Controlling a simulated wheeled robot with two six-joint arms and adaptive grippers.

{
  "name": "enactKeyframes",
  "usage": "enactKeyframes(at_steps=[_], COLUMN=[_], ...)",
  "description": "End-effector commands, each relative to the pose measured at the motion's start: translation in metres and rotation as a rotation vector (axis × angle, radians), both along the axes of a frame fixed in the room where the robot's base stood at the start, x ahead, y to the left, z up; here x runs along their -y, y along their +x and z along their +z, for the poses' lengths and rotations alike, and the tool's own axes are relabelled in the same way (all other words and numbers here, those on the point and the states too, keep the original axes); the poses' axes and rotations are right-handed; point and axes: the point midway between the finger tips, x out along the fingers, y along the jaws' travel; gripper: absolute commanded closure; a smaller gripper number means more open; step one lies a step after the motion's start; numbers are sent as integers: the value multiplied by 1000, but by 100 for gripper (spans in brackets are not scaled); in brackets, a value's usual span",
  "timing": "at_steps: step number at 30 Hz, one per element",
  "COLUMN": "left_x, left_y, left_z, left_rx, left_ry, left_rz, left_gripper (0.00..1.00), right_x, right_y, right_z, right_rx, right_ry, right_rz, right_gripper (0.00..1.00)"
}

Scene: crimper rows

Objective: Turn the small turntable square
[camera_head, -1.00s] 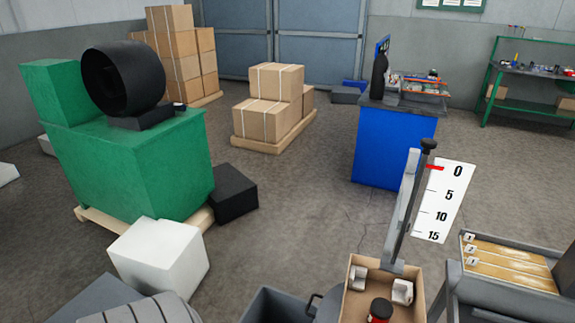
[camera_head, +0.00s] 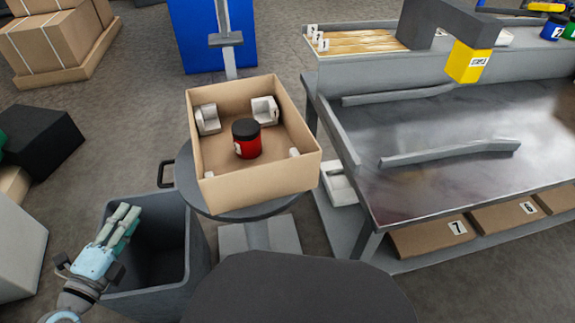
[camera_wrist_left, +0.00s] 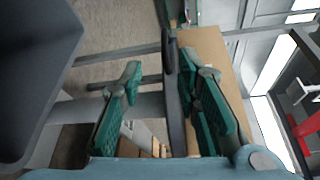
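The small turntable (camera_head: 188,196) is a round grey disc on a post in the middle of the head view. A black handle (camera_head: 165,174) sticks out at its left. An open cardboard box (camera_head: 258,197) stands on it, turned at an angle to the workbench. Inside are a red jar with a black lid (camera_head: 247,140) and white corner blocks. My left gripper (camera_head: 124,222) is over a grey bin, left of the turntable and apart from it. In the left wrist view its green fingers (camera_wrist_left: 165,100) are spread, with the disc's edge and handle (camera_wrist_left: 169,50) beyond. My right gripper is not in view.
The grey bin (camera_head: 190,265) stands below my left gripper. A metal workbench (camera_head: 450,150) with rails is close at the right of the turntable. A post with a grey bracket (camera_head: 226,40) rises behind the box.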

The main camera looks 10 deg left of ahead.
Motion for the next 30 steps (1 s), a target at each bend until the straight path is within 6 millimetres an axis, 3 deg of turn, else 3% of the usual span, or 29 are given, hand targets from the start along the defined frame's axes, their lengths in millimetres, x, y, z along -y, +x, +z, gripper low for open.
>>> enactKeyframes(at_steps=[8,11,16,19,25,30], left_x=[6,6,7,9,10,8], left_y=[6,20,65,90,120,134], left_z=[6,3,1,1,-1,-1], left_rx=[13,14,21,18,16,12], left_ry=[4,4,-3,-7,-5,2], left_rz=[-16,-14,-12,-11,-14,-10], left_gripper=[70,70,70,70,70,70], right_x=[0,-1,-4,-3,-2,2], right_y=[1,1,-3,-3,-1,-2], right_z=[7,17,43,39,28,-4], right_rx=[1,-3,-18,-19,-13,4], right_ry=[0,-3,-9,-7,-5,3], right_rz=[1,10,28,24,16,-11], right_gripper=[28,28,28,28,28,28])
